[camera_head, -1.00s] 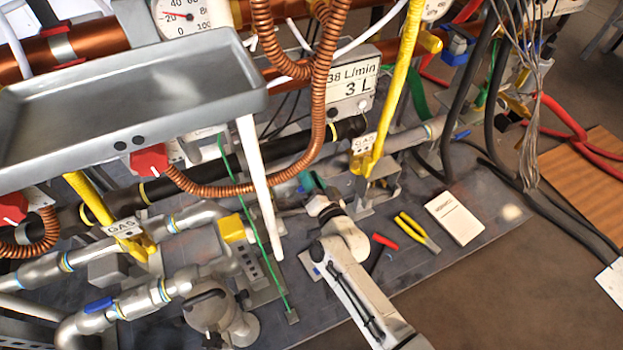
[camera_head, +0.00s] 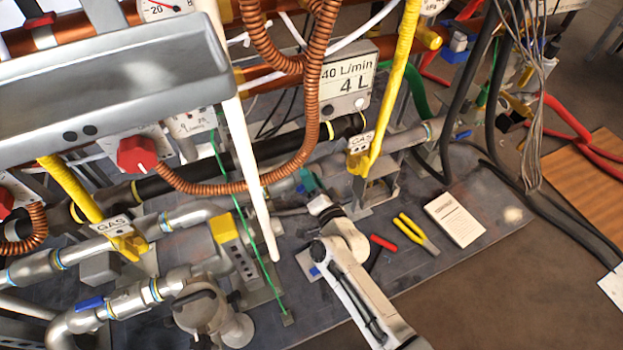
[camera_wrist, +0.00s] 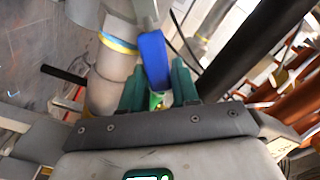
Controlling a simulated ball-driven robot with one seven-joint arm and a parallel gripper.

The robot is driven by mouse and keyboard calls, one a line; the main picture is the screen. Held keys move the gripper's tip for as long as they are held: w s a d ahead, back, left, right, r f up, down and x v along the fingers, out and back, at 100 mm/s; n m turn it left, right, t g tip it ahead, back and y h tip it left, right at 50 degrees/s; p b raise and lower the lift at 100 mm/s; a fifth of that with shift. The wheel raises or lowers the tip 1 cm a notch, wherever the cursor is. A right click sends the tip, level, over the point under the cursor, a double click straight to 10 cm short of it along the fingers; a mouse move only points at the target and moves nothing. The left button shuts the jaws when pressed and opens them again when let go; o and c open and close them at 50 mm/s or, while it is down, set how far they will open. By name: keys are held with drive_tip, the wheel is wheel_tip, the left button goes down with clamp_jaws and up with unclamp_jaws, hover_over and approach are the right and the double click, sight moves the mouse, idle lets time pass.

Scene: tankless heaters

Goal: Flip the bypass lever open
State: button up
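A blue lever (camera_wrist: 154,60) shows in the wrist view, attached to a grey metal pipe fitting. My gripper (camera_wrist: 158,82) has two teal fingers set apart, with the lower end of the lever in line with the gap between them. I cannot tell whether both fingers press on it. Another blue lever (camera_head: 89,303) sits on the lower left pipe.
A copper hose (camera_head: 262,180) and a yellow pipe (camera_head: 393,90) hang near my arm. Pliers (camera_head: 416,235), a red-handled tool (camera_head: 383,242) and a white booklet (camera_head: 455,219) lie on the base plate.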

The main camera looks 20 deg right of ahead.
drive_tip(key=o, duration=0.3)
drive_tip(key=s+p, duration=0.1)
drive_tip(key=s, duration=0.9)
drive_tip(key=shift+s, duration=0.4)
